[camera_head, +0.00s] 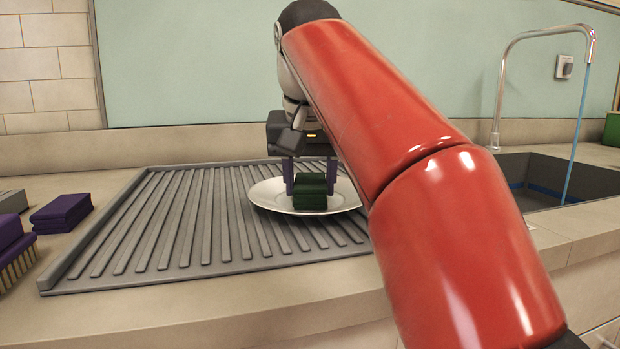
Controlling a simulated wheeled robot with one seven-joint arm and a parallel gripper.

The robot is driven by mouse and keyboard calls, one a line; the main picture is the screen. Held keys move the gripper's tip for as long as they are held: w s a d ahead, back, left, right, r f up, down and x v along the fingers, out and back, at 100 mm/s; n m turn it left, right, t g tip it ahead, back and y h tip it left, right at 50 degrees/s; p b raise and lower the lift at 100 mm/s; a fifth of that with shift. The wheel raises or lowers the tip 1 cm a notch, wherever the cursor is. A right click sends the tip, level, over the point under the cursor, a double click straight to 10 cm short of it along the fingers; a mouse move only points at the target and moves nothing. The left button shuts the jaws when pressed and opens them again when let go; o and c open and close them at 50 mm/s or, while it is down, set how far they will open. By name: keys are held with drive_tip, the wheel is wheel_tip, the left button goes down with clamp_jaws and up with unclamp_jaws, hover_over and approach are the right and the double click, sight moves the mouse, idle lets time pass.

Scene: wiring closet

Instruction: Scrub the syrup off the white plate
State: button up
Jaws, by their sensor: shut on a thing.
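The white plate (268,199) lies on the ribbed grey drying rack, in the middle of the view. My gripper (310,178) points down over the plate, its two purple fingers shut on a dark green sponge (310,192). The sponge is low over the middle of the plate and seems to touch it; the exact contact is hard to tell. I see no syrup on the visible part of the plate. The sponge covers its middle, and my red arm hides what lies behind it to the right.
The grey ribbed rack (150,235) covers much of the counter. A purple sponge-like block (62,213) and a purple brush (14,250) with tan bristles are at the left. A grey block (12,200) is at the left edge. A sink (540,180) with a tall faucet (500,95) is at the right.

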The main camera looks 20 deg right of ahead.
drive_tip(key=shift+w+d+f+p, duration=0.15)
drive_tip(key=shift+w+p, duration=0.2)
drive_tip(key=shift+w, duration=0.2)
drive_tip(key=shift+w+d+r+p, duration=0.15)
drive_tip(key=shift+w+p, duration=0.15)
drive_tip(key=shift+w, duration=0.25)
drive_tip(key=shift+f, duration=0.1)
drive_tip(key=shift+s, duration=0.15)
drive_tip(key=shift+s+a+f+b, duration=0.1)
drive_tip(key=shift+s+a+b, duration=0.15)
drive_tip(key=shift+s, duration=0.25)
drive_tip(key=shift+s+a+f+b, duration=0.1)
drive_tip(key=shift+s+b, duration=0.1)
drive_tip(key=shift+s, duration=0.25)
